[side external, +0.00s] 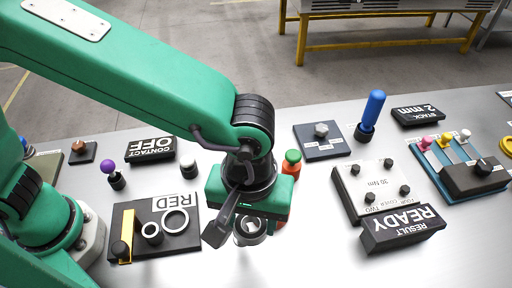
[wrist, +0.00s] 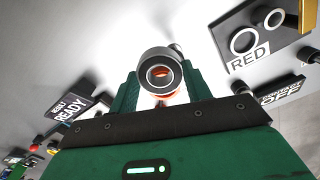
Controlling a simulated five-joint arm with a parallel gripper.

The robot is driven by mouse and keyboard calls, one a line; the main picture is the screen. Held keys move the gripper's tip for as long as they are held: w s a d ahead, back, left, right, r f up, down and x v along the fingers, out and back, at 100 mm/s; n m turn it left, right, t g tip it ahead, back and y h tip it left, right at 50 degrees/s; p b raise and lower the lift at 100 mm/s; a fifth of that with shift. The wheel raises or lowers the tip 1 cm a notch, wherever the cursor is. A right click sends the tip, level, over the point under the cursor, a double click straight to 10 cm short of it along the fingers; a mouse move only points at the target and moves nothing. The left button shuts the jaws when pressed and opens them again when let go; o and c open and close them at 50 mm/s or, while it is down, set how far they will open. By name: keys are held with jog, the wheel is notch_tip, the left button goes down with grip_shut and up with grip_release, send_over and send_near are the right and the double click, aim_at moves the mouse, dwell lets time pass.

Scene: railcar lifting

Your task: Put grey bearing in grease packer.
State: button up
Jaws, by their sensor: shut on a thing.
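My gripper (side external: 250,222) is shut on the grey bearing (wrist: 160,58), a thick ring with a dark inner band and an open bore. In the side external view the bearing (side external: 240,238) shows only partly below the jaws. In the wrist view it sits between the green fingers, its bore facing the camera. Something orange shows through the bore and just below the ring. I cannot tell for sure which thing is the grease packer. A green knob on an orange base (side external: 291,162) stands just behind my gripper, partly hidden by it.
Left is a black board marked RED (side external: 185,240) with pale rings. Behind it are a CONTACT OFF block (side external: 150,150) and a purple knob (side external: 108,166). Right are a cover plate (side external: 378,185), a RESULT READY block (side external: 402,230) and a blue handle (side external: 373,108). The front middle table is clear.

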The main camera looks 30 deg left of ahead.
jog(key=w+a+f, duration=0.1)
jog(key=w+f, duration=0.1)
jog(key=w, duration=0.1)
jog(key=w+a+f, duration=0.1)
jog(key=w+f, duration=0.1)
jog(key=w, duration=0.2)
jog(key=w+a+f, duration=0.1)
jog(key=w+f, duration=0.2)
jog(key=w, duration=0.1)
jog(key=shift+w, duration=0.2)
jog(key=shift+f, duration=1.95)
jog(key=shift+f, duration=0.45)
